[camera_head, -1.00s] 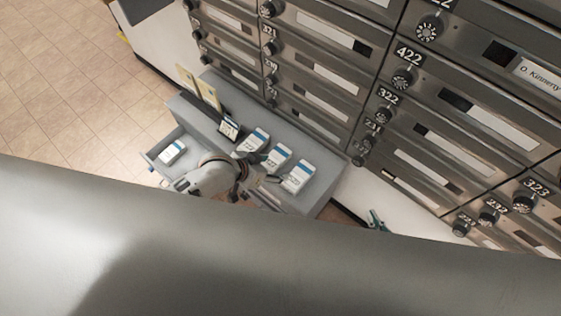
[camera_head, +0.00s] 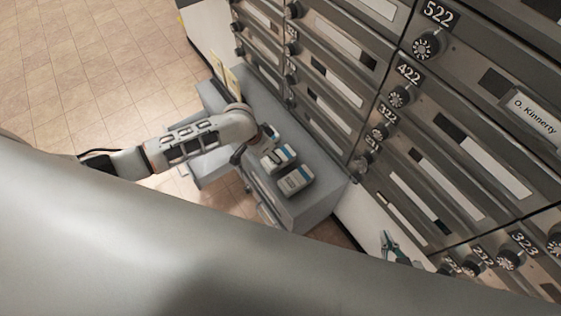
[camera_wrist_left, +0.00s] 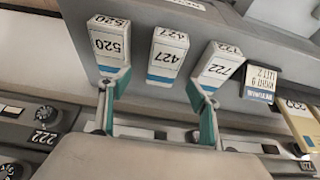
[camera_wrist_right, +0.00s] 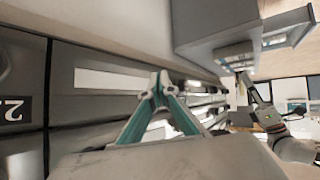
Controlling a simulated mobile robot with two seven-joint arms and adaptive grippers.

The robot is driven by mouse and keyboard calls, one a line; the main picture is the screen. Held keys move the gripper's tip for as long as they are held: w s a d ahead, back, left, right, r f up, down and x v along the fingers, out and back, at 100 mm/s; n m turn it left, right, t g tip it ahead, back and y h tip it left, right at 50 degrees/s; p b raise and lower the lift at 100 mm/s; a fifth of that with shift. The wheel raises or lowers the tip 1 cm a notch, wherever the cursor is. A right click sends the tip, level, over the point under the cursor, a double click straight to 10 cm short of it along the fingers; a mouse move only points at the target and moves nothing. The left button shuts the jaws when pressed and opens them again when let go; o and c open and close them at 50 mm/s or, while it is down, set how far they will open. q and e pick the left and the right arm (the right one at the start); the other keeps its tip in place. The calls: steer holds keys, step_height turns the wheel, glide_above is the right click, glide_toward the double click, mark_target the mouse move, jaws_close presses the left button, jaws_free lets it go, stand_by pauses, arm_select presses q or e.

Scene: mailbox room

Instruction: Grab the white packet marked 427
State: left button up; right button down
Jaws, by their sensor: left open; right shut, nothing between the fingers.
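The white packet marked 427 (camera_wrist_left: 168,52) has a blue band and stands in the middle of a row in the left wrist view, its number upside down. It seems to be the middle packet (camera_head: 278,158) in the head view. My left gripper (camera_wrist_left: 158,84) is open, its teal fingers spread either side of the 427 packet's line and apart from it. In the head view my left gripper (camera_head: 256,146) is over the row, partly hidden by its own arm. My right gripper (camera_head: 392,248) is shut and empty, low beside the mailboxes; its tips (camera_wrist_right: 161,82) meet in the right wrist view.
Packet 520 (camera_wrist_left: 109,42) stands left of 427 and packet 722 (camera_wrist_left: 220,66) right of it. The packets stand on a grey counter (camera_head: 318,160) against the mailbox wall (camera_head: 465,130). Tiled floor (camera_head: 100,60) lies open at left.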

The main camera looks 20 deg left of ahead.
mark_target(285, 152)
arm_select(q)
steer(key=b+x, duration=0.1)
steer(key=x, duration=0.2)
steer(key=shift+a+f, duration=0.15)
steer(key=shift+f, duration=0.1)
steer(key=b+x, duration=0.1)
steer(key=a+b+x, duration=0.1)
steer(key=x, duration=0.1)
steer(key=shift+w+d+f, duration=0.15)
steer(key=shift+d+f, duration=0.2)
steer(key=shift+f, duration=0.05)
steer(key=shift+w+d+f+b, duration=0.15)
steer(key=shift+w+f+b, duration=0.1)
steer(key=shift+f+b, duration=0.1)
steer(key=shift+r, duration=0.15)
steer(key=c, duration=1.3)
